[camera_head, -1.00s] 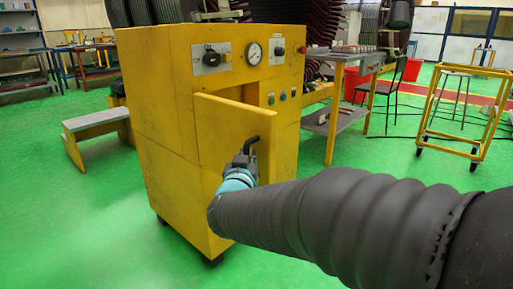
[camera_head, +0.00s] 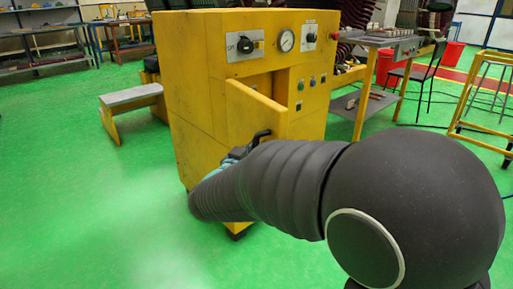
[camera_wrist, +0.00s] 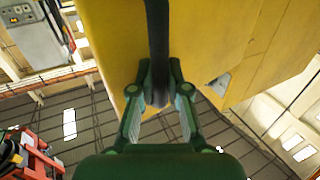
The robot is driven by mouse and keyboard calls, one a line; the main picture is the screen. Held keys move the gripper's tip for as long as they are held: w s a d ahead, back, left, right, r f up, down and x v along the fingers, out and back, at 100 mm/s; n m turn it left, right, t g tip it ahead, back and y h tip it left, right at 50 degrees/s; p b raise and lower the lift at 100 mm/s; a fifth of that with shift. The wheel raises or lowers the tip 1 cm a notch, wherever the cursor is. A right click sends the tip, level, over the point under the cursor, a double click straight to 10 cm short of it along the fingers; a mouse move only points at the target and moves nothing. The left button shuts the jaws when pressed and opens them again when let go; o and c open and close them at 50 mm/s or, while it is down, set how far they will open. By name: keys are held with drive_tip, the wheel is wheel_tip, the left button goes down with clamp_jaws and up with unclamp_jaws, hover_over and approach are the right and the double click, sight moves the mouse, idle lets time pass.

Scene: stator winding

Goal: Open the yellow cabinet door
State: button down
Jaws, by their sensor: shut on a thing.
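The yellow cabinet (camera_head: 200,90) stands in the middle of the head view. Its yellow door (camera_head: 252,112) stands partly open, with its right edge swung out from the front. The black door handle (camera_head: 263,133) is near that edge. My gripper (camera_head: 238,154) is at the handle, largely hidden behind my arm. In the wrist view, my gripper (camera_wrist: 159,88) has its fingers closed around the dark handle bar (camera_wrist: 157,35), with the yellow door (camera_wrist: 112,45) behind it.
A gauge (camera_head: 284,40) and switches sit above the door. A grey-topped step bench (camera_head: 130,97) stands left of the cabinet. A workbench (camera_head: 372,42) and a black chair (camera_head: 420,70) stand to the right. Green floor (camera_head: 90,200) is clear at front left.

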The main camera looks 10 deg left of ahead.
drive_tip(key=shift+w+a+r, duration=0.1)
drive_tip(key=shift+a+r, duration=0.05)
drive_tip(key=shift+r, duration=0.1)
drive_tip(key=c, duration=1.1)
unclamp_jaws()
drive_tip(key=shift+f, duration=0.15)
drive_tip(key=shift+c, duration=0.2)
drive_tip(key=v, duration=1.2)
